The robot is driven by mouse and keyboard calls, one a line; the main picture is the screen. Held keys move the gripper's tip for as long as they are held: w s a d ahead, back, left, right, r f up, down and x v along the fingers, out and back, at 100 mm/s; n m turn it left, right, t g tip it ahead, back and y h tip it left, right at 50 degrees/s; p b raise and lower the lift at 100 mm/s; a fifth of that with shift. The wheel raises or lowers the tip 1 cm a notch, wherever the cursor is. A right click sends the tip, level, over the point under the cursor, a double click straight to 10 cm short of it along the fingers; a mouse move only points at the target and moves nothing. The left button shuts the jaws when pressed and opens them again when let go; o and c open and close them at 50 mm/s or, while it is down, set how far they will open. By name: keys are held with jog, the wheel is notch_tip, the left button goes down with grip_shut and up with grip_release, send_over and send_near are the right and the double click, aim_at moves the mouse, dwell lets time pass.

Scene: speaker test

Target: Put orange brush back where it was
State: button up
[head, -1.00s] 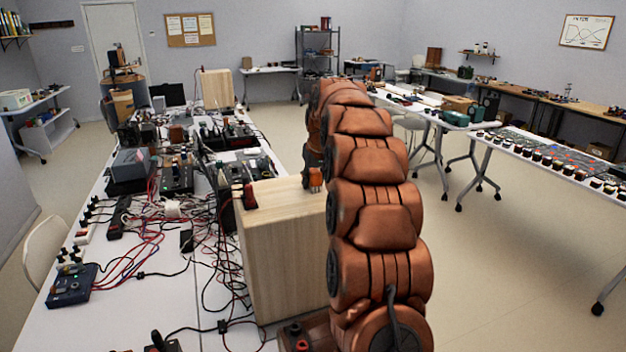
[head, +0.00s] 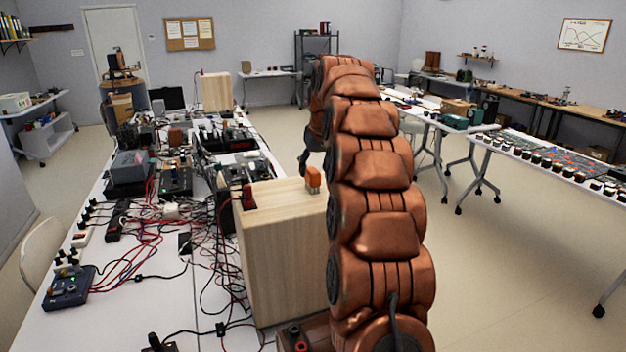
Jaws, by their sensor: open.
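The orange brush (head: 314,178) stands upright on top of the near wooden speaker box (head: 285,258), by its far right edge. My gripper (head: 304,164) shows as a dark shape just beyond the brush, to its upper left, and looks apart from it. It is open and empty. My copper-coloured arm hides part of the gripper and the right side of the box.
A small red object (head: 248,198) stands on the box's left edge. The white table (head: 115,320) to the left is crowded with electronic gear and tangled cables. Another wooden box (head: 216,92) stands farther back. Open floor (head: 500,270) lies to the right.

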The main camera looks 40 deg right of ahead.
jog(key=b+v, duration=0.1)
jog(key=v, duration=0.5)
jog(key=shift+r, duration=0.35)
jog(key=shift+s, duration=0.15)
jog(key=s+a+f+n+g+y, duration=0.15)
jog(key=s+a+f, duration=0.25)
jog(key=s+a, duration=0.5)
jog(key=s+a+f+n+g, duration=0.15)
jog(key=s+a+f, duration=0.35)
jog(key=a, duration=0.8)
jog(key=s+a+f+g, duration=0.1)
jog(key=s+f, duration=0.3)
jog(key=s, duration=0.5)
jog(key=s+a+f+g, duration=0.1)
jog(key=s+a+f, duration=0.3)
jog(key=s, duration=0.5)
jog(key=s+a+f+g, duration=0.1)
jog(key=s+a+f, duration=0.2)
jog(key=s+f, duration=0.3)
jog(key=s, duration=0.3)
